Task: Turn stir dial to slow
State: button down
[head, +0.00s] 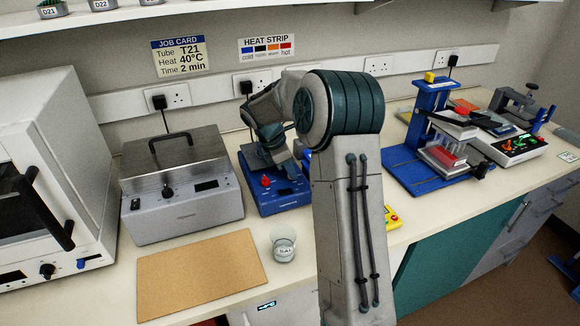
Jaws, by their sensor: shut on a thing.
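The blue stirrer (287,204) stands on the bench in the middle, with a grey top plate, a small display and a red knob (266,182) at its front left. Its front right is hidden behind my arm. My gripper (291,167) is low over the stirrer, right of the red knob, and partly hidden by my arm. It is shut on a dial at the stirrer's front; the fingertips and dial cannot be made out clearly. The dial's setting cannot be read.
A grey lidded bath (183,208) stands left of the stirrer. A glass beaker (284,246) and a brown mat (200,274) lie in front. A white oven (50,150) is far left.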

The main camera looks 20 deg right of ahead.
jog(key=m+g+p, duration=0.1)
jog(key=m, duration=0.1)
jog(key=m+p, duration=0.1)
jog(key=m, duration=0.1)
jog(key=shift+w+r+g+y, duration=0.15)
jog(key=shift+g+y, duration=0.15)
jog(key=shift+g, duration=0.1)
jog(key=m+g+y+p, duration=0.1)
jog(key=m+p, duration=0.1)
jog(key=m, duration=0.3)
jog(key=shift+w+d, duration=0.1)
jog(key=shift+d, duration=0.05)
jog(key=m+y, duration=0.1)
jog(key=m, duration=0.1)
jog(key=m+g+p, duration=0.1)
jog(key=m, duration=0.1)
jog(key=shift+d+y, duration=0.1)
jog(key=shift+y, duration=0.3)
jog(key=shift+w+m+y+p, duration=0.1)
jog(key=shift+m+y+p, duration=0.3)
jog(key=shift+m, duration=1.3)
jog(key=c, duration=1.2)
grip_release()
jog(key=shift+c, duration=0.2)
